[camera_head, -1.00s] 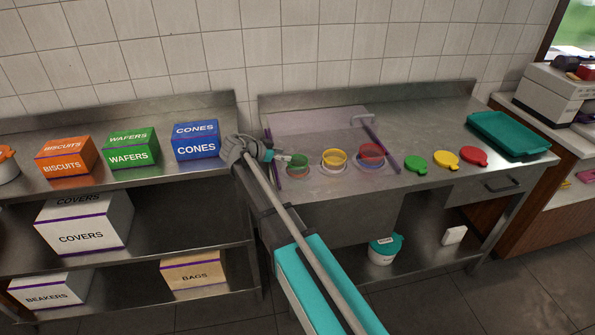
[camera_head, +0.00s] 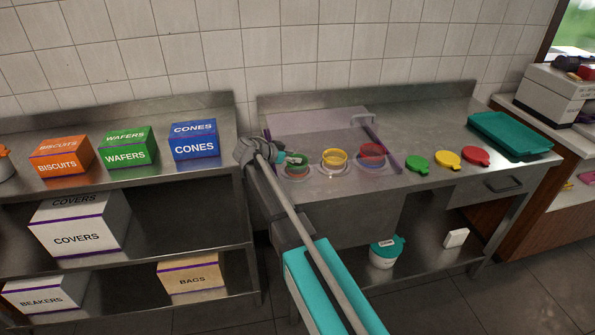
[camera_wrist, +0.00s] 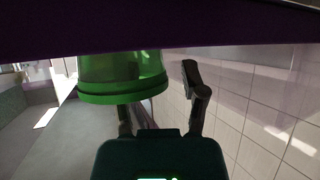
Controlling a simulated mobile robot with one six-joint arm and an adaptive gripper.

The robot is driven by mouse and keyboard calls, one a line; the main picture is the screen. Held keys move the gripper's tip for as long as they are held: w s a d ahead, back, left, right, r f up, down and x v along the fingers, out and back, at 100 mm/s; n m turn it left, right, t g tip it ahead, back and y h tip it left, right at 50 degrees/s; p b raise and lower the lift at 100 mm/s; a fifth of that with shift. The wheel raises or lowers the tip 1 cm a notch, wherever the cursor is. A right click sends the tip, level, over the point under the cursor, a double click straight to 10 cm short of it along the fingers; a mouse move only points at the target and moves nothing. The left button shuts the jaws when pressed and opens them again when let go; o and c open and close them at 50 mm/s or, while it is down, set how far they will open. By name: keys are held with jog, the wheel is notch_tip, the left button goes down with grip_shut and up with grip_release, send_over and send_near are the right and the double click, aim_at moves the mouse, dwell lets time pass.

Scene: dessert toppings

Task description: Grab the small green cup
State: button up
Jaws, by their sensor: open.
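The small green cup (camera_head: 296,170) sits at the left of the row of cups on the steel counter, partly hidden by my gripper in the head view. In the wrist view the green cup (camera_wrist: 122,78) is large and close. I cannot tell whether a finger touches the cup.
A yellow cup (camera_head: 334,158) and a red cup (camera_head: 372,153) stand just right of it. Green (camera_head: 418,163), yellow (camera_head: 447,159) and red (camera_head: 476,157) lids lie farther right, before a teal tray (camera_head: 509,136).

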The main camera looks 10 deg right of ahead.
grip_shut()
dwell(0.3)
jog(key=shift+r, duration=0.15)
dwell(0.3)
notch_tip(320, 180, up, 10)
jog(key=p, duration=1)
dwell(0.6)
